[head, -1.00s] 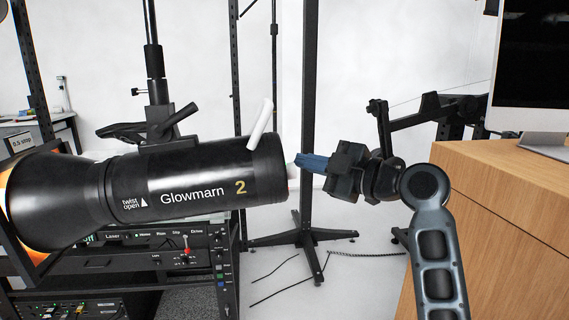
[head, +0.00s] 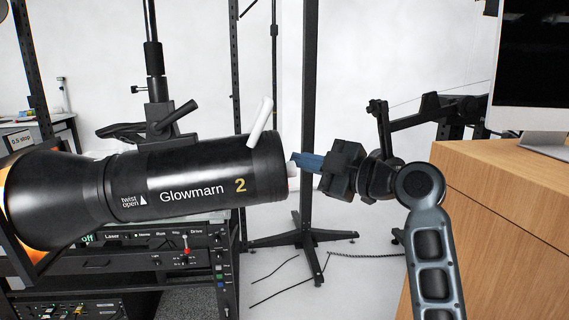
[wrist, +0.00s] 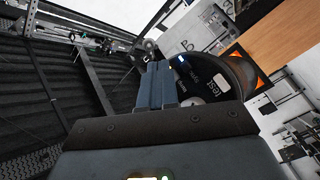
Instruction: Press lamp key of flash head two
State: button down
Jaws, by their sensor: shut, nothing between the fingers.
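Flash head two (head: 200,185) is a black cylinder marked "Glowmarn 2" in the head view, lying level with its flared end at the left and a white handle on top. Its back panel faces my gripper and is edge-on there. In the wrist view the round back panel (wrist: 205,78) shows, with a small lit blue-white key, white lettering and a dial. My gripper (head: 294,162) is shut and empty, its blue fingers pointing left at the panel's edge. In the wrist view the fingertips (wrist: 160,68) lie beside the lit key. Whether they touch the panel I cannot tell.
A wooden desk (head: 510,205) with a monitor (head: 533,60) stands at the right, near my arm. A black stand (head: 308,130) rises behind the gripper. A control rack (head: 150,262) sits below the flash head.

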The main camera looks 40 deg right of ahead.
jog(key=shift+w+a, duration=0.25)
jog(key=shift+a, duration=0.15)
dwell(0.7)
jog(key=shift+s+d+b, duration=0.5)
jog(key=shift+d+b, duration=0.05)
jog(key=shift+d, duration=0.2)
jog(key=s+d+b, duration=0.1)
jog(key=s+d, duration=0.2)
jog(key=d, duration=0.2)
jog(key=shift+s+r, duration=0.2)
jog(key=shift+r, duration=0.15)
